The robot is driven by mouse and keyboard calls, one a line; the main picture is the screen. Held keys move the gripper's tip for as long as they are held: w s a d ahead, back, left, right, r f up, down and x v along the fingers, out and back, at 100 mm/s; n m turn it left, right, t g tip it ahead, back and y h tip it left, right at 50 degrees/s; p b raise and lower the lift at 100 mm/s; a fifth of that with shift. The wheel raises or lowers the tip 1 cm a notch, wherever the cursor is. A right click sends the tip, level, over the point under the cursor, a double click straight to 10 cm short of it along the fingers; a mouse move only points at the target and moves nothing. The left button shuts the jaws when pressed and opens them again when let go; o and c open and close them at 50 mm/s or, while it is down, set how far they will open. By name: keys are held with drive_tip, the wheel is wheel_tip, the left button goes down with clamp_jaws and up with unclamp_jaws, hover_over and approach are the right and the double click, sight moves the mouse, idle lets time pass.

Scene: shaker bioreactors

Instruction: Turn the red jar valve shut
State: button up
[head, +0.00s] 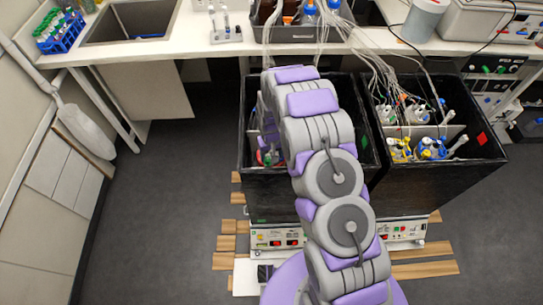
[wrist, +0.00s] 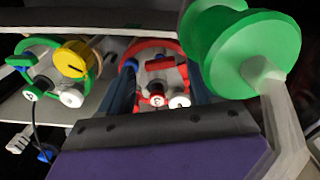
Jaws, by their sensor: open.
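The red-lidded jar (wrist: 143,50) is in the middle of the wrist view, seen from above, with a red valve handle (wrist: 162,63) on top and numbered white caps at its near side. My gripper (wrist: 160,66) is open, its two dark fingers on either side of the red valve. I cannot tell whether either finger touches the valve. In the head view my arm reaches into the left black box (head: 255,205) and hides the gripper; a bit of red (head: 261,158) shows beside the arm.
A green-lidded jar with a yellow knob (wrist: 76,58) stands left in the wrist view. A large green knob-like part (wrist: 240,50) on a grey post is close at the right. In the head view, a second black box (head: 440,185) holds bottles and tubing, and a bench (head: 180,50) runs behind.

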drive_tip(key=shift+a+f, duration=0.1)
drive_tip(key=shift+f, duration=0.35)
